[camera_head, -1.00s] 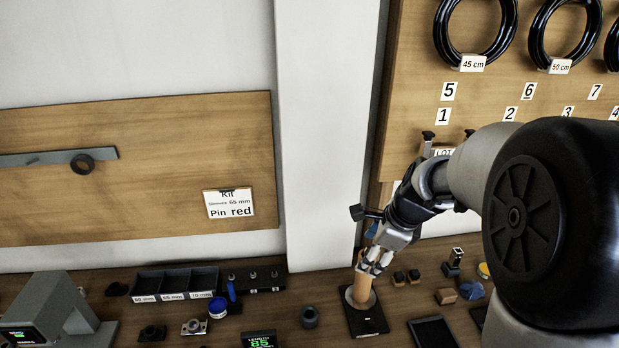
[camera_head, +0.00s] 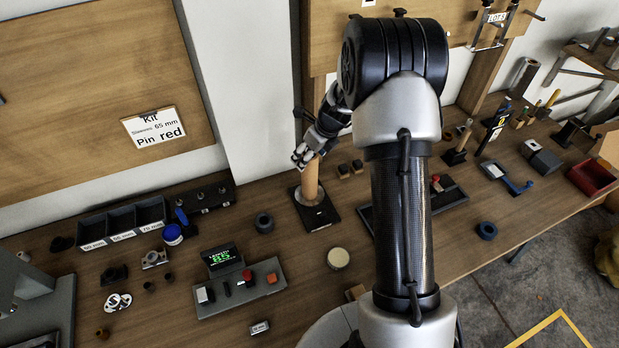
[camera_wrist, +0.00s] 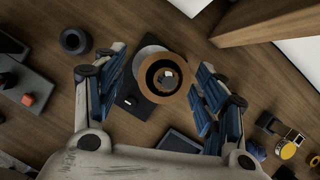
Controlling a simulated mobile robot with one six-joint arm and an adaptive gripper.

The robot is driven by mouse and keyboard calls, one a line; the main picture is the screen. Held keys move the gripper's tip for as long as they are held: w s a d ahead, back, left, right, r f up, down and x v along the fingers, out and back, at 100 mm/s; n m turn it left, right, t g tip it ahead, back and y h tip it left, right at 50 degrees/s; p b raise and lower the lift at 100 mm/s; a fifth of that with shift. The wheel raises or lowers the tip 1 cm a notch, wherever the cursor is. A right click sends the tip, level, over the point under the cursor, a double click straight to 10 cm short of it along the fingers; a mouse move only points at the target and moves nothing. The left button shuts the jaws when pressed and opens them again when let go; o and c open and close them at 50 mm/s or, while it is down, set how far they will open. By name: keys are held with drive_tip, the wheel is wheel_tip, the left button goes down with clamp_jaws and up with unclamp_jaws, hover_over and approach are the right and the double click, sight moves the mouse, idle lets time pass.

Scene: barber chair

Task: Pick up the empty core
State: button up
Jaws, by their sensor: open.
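The empty core, a tan cardboard-like tube (camera_head: 311,182), stands upright on a black base (camera_head: 322,215) with a round disc. In the wrist view I look down on its ring-shaped top end (camera_wrist: 150,91), with something grey inside its bore. My gripper (camera_head: 303,156) is at the upper end of the tube in the head view. In the wrist view my gripper (camera_wrist: 160,85) is open, with one blue-padded finger on each side of the tube. The right finger looks very close to the tube; I cannot tell whether it touches.
A dark ring (camera_head: 264,221) lies left of the base, and small dark blocks (camera_head: 350,169) sit to its right. A control box (camera_head: 240,288) with a green display stands in front left. The wall (camera_head: 265,80) is close behind.

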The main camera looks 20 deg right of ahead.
sight(310, 175)
drive_tip(key=x, duration=0.2)
drive_tip(key=b+x, duration=0.1)
drive_tip(key=x, duration=0.3)
drive_tip(key=shift+d+b, duration=0.25)
drive_tip(key=shift+b, duration=0.1)
drive_tip(key=c, duration=1.2)
